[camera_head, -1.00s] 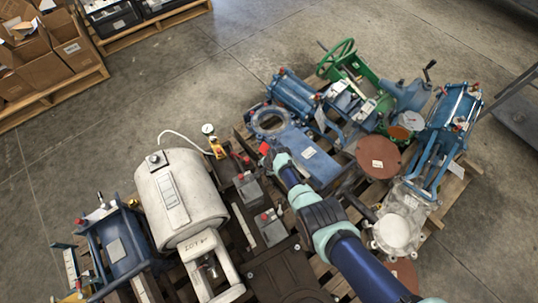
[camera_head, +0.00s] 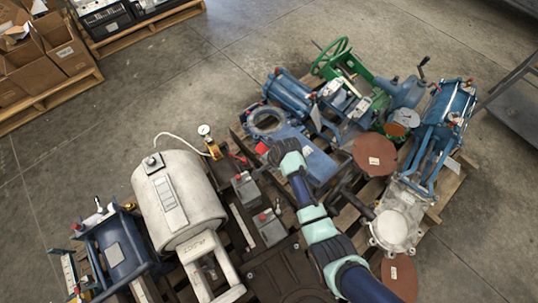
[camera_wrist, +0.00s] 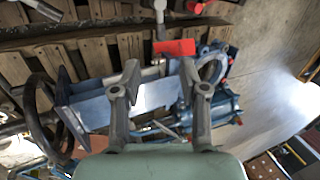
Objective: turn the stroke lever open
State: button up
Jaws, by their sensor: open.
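A red lever handle (camera_wrist: 174,48) shows in the wrist view just beyond my fingertips, in line with the gap between them and a little right of its middle. It also shows in the head view as a small red patch (camera_head: 262,147) beside the blue gate valve (camera_head: 316,166). My gripper (camera_wrist: 160,68) is open and its jaws look empty; the fingers stand apart over the blue valve body (camera_wrist: 105,108). In the head view my gripper (camera_head: 268,152) is small and close to the red handle. I cannot tell whether it touches it.
A white cylinder (camera_head: 180,205) with a pressure gauge (camera_head: 204,130) stands left. Grey boxes (camera_head: 268,228), a brown disc (camera_head: 374,155), a green handwheel (camera_head: 332,58) and blue actuators (camera_head: 448,115) crowd the pallet. A black handwheel (camera_wrist: 40,115) is left in the wrist view.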

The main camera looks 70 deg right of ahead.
jog(key=w+f+h, duration=0.1)
jog(key=f, duration=0.2)
jog(key=w+f+g+h, duration=0.1)
jog(key=f, duration=0.3)
jog(key=w+d+f+g+h, duration=0.1)
jog(key=w+f, duration=0.1)
jog(key=f, duration=0.2)
jog(key=shift+f+m+h, duration=0.25)
jog(key=shift+m+h, duration=0.15)
grip_shut()
